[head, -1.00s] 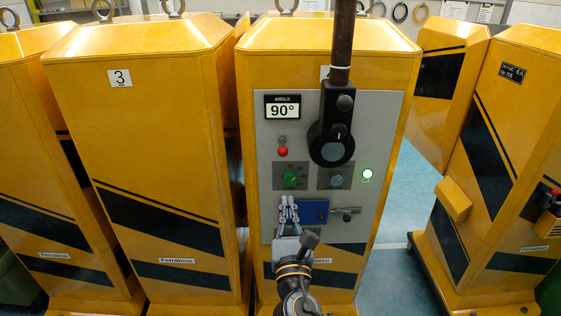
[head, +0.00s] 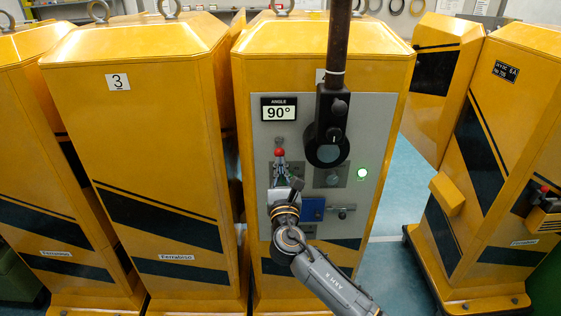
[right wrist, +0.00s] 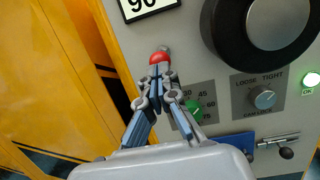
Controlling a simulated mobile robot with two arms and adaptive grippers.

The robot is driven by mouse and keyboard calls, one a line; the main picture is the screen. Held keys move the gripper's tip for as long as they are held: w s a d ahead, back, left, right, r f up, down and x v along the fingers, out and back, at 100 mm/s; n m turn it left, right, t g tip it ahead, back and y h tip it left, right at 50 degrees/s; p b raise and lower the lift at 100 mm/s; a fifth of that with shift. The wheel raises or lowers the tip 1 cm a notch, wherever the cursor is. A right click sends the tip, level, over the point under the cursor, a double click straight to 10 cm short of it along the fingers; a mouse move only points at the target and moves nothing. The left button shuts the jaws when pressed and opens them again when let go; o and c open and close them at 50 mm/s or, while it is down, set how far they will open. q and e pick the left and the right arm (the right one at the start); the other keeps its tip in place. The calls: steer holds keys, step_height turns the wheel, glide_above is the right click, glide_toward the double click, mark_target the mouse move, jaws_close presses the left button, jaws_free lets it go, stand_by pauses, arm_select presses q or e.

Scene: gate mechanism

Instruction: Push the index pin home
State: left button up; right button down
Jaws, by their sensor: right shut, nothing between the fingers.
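My right gripper (head: 281,163) is shut and empty in front of the grey panel, its fingertips just under a red ball knob (head: 280,153). In the right wrist view the closed tips (right wrist: 158,72) overlap the lower edge of the red knob (right wrist: 159,57); I cannot tell whether they touch. A metal bolt with a dark-ended handle (right wrist: 285,150) lies level at the panel's lower right, beside a blue block (head: 313,209). No label shows which part is the index pin. My left gripper is out of view.
The grey panel (head: 261,140) is on a yellow cabinet. An angle sign (head: 286,107) reads 90°. A large black hub (head: 326,145) with an upright bar stands right of the gripper. A green dial (right wrist: 193,105), a cam lock knob (right wrist: 263,97) and a lit green lamp (head: 362,173) are nearby.

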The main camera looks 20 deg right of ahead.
mark_target(281, 155)
steer(key=shift+w+d, duration=0.15)
steer(key=shift+w, duration=0.25)
steer(key=shift+b+x, duration=0.45)
steer(key=shift+x, duration=1)
steer(key=shift+s+d+f, duration=0.1)
